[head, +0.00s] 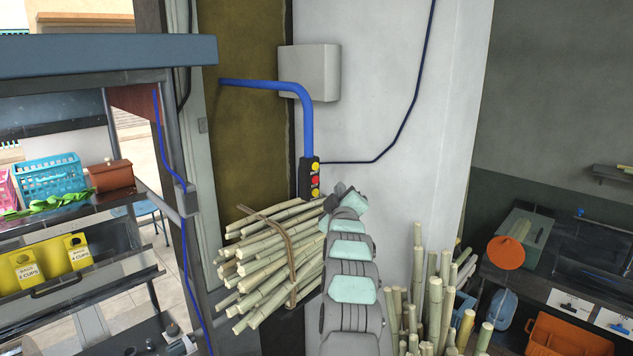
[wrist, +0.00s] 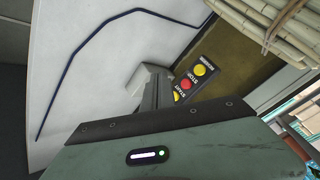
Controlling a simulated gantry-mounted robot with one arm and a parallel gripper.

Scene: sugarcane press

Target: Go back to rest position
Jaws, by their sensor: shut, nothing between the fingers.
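My arm reaches up from the bottom middle of the head view, and my gripper (head: 341,190) is at its far end, just right of and below a black button box. The button box (head: 304,178) carries yellow and red buttons and hangs from a blue pipe (head: 306,115). In the wrist view my gripper (wrist: 158,82) is shut and empty. I cannot tell whether the fingertips touch the box.
A tied sugarcane bundle (head: 265,260) lies close left of my arm. Upright canes (head: 434,300) stand to the right. A cart with shelves (head: 85,215) is at left; a dark counter (head: 520,285) with an orange funnel (head: 505,252) is at right. A grey wall box (head: 318,73) is above.

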